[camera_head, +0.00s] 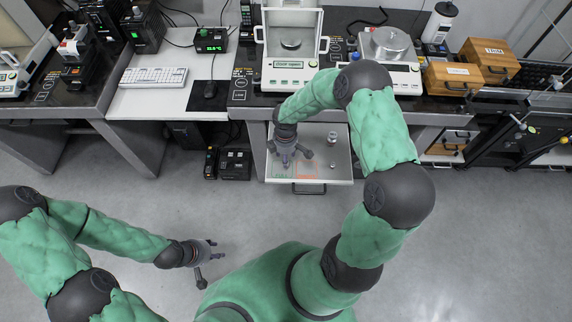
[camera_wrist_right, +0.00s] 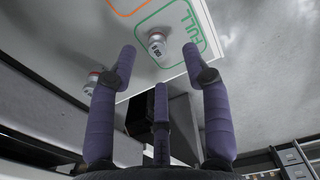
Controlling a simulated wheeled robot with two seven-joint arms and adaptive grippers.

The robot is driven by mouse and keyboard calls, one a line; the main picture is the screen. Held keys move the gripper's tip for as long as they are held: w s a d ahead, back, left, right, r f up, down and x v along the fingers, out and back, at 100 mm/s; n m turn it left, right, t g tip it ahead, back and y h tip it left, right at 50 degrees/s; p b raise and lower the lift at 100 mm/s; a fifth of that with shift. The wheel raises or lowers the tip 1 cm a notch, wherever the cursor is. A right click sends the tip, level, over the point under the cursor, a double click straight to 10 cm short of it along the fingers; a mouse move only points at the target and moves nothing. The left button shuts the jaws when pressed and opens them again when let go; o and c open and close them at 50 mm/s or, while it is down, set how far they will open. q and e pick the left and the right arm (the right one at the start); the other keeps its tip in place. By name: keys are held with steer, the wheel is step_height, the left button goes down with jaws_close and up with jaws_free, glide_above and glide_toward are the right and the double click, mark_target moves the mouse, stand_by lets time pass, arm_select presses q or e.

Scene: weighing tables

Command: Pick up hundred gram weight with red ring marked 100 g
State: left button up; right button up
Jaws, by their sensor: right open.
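My right gripper (camera_head: 288,153) is open and reaches over a pulled-out white drawer (camera_head: 341,172). In the right wrist view its dark purple fingers (camera_wrist_right: 160,85) are spread, with nothing held between them. A small metal weight (camera_wrist_right: 157,46) stands by the green outline marked FULL, apart from the fingertips. Another weight (camera_wrist_right: 93,80) with a reddish band is partly hidden behind the left finger. Their markings are too small to read surely, so I cannot tell which is the 100 g one. My left gripper (camera_head: 205,258) is open and empty over the floor.
A larger metal weight (camera_head: 332,137) and a small piece (camera_head: 333,165) are in the drawer's right side. Above it, a balance with glass shield (camera_head: 290,75) and a second scale (camera_head: 388,72) stand on the dark table. Wooden boxes (camera_head: 450,78) stand at right.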

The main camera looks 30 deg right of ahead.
steer(key=shift+d+f+b, duration=0.2)
steer(key=shift+f+b, duration=0.7)
steer(key=shift+f, duration=1.85)
steer(key=shift+r, duration=0.1)
jaws_close()
